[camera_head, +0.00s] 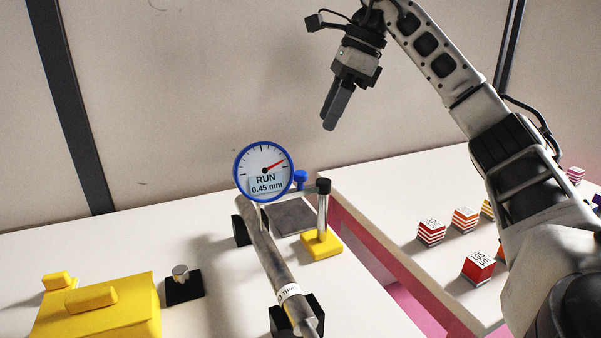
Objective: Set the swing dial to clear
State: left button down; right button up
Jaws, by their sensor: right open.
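The dial (263,172) is a round white gauge with a blue rim, standing upright at the middle of the left table. It reads RUN and 0.45 mm, and its red needle points up and right. A grey cylindrical shaft (265,245) lies in black supports in front of it. A post on a yellow base (321,244) stands right of the shaft. My right gripper (335,108) hangs above and right of the dial, pointing down, well apart from it and empty. Its fingers look close together from this side. My left gripper is not in view.
A yellow block with handles (100,308) and a black base with a metal knob (184,285) stand at the left front. Several red and orange striped cubes (478,266) stand on the right table. A gap separates the two tables. A wall stands behind.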

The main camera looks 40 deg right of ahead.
aim_at(301, 173)
jog(key=x, duration=1.1)
jog(key=shift+w+a+f+b, duration=0.1)
jog(key=shift+w+f+b, duration=0.15)
jog(key=shift+f+b, duration=0.1)
jog(key=shift+r, duration=0.1)
grip_shut()
